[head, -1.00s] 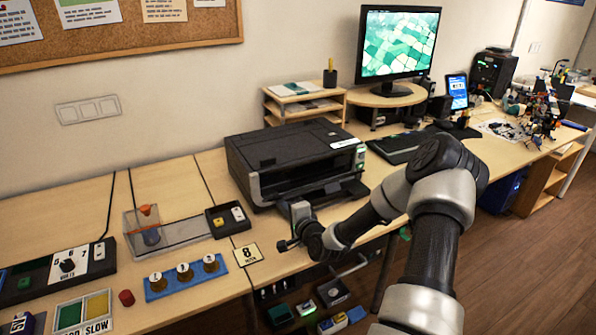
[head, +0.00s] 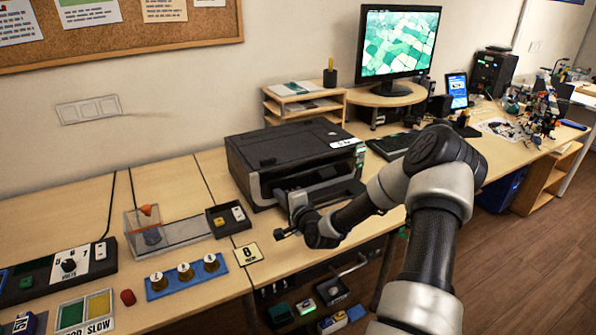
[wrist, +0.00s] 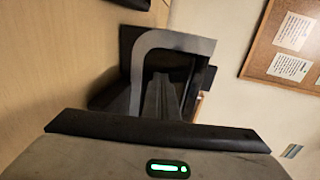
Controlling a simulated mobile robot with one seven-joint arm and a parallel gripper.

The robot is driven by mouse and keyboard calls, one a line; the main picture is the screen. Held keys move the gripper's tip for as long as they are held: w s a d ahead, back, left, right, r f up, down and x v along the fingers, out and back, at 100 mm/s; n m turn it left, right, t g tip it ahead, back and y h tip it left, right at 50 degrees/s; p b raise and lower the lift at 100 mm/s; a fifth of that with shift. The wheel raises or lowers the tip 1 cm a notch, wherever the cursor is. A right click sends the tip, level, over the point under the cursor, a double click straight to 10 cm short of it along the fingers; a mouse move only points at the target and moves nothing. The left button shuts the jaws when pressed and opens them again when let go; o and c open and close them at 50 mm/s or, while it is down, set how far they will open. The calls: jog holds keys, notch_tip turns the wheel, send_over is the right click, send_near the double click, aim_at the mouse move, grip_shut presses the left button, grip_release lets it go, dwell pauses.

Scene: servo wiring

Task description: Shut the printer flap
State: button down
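The black printer (head: 285,150) stands on the bench in the head view. A dark panel, seemingly its flap (head: 340,190), sticks out low at the front, partly hidden by my gripper. My gripper (head: 287,222) is at the printer's lower front left corner, just above the bench edge. I cannot tell whether it touches the flap. In the wrist view, the printer shows sideways with a grey curved frame (wrist: 172,40) around a dark opening. My gripper's body with a green light fills the bottom there. Its fingertips are not clear, so its opening cannot be judged.
A black tray (head: 229,219) and a blue rack with knobs (head: 187,275) are further left. A keyboard (head: 397,145) and monitor (head: 397,45) stand right of the printer. Below the bench is a shelf with small items.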

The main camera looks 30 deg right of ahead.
aim_at(277, 185)
jog(key=shift+w+r, duration=0.45)
jog(key=shift+w, duration=0.35)
jog(key=shift+w+r, duration=0.3)
jog(key=shift+r, duration=0.1)
jog(key=shift+w+r+b, duration=0.25)
jog(key=shift+w+b, duration=0.25)
jog(key=shift+w, duration=0.3)
jog(key=shift+s+d, duration=0.1)
jog(key=shift+s, duration=0.3)
jog(key=s+p, duration=0.1)
jog(key=s, duration=0.6)
jog(key=shift+s+f, duration=0.2)
jog(key=shift+f, duration=0.15)
